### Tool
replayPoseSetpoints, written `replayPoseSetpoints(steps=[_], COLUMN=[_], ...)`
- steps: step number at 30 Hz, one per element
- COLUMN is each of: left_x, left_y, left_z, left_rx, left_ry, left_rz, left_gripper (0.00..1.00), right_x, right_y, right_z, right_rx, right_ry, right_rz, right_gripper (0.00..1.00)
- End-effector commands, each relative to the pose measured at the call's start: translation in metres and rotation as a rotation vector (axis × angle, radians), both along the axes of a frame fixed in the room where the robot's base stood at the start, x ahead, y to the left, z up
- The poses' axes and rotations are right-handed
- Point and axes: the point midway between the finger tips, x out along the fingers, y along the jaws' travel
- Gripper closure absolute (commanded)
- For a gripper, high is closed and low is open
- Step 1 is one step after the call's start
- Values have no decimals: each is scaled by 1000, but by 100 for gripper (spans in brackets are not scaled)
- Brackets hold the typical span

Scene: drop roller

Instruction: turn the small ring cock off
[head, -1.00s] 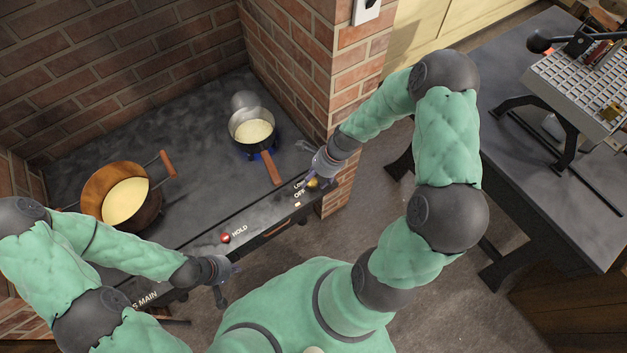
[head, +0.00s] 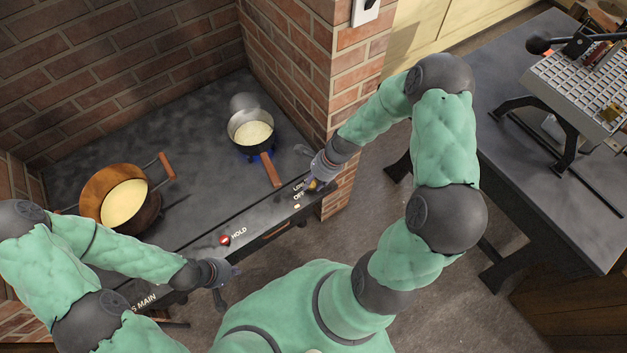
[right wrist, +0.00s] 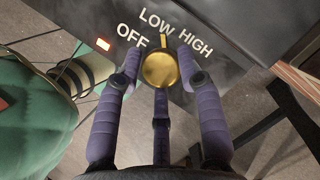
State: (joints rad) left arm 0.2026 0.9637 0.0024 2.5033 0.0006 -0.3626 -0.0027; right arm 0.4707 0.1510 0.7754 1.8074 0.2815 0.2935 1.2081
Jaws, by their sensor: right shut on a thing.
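The small ring cock is a round brass knob (right wrist: 160,70) on the dark front panel of the stove. In the right wrist view its pointer is up by the word LOW, between OFF on the left and HIGH on the right. My right gripper (head: 314,184) is shut on the knob, with its purple fingers on both sides of it in the right wrist view (right wrist: 162,82). A blue flame (head: 244,156) shows under the small saucepan (head: 240,128). My left gripper (head: 231,284) is open and empty in front of the panel.
A copper pan (head: 97,192) with a wooden handle stands on the left of the stove top. A red HOLD button (head: 225,240) is on the panel between my grippers. A brick pillar (head: 345,110) rises close beside my right gripper. A lit indicator (right wrist: 103,44) is beside OFF.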

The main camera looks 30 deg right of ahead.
Motion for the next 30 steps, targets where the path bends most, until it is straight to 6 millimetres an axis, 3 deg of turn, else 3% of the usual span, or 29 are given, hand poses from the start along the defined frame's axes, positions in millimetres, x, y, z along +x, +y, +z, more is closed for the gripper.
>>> replayPoseSetpoints(steps=[17,30], left_x=[0,0], left_y=[0,0], left_z=[8,37], left_rx=[0,0], left_ry=[0,0], left_rz=[0,0], left_gripper=[100,100], right_x=[4,6], right_y=[-1,-1], right_z=[3,4], right_rx=[-3,-3], right_ry=[-7,-6], right_rz=[59,386], right_gripper=[95,95])
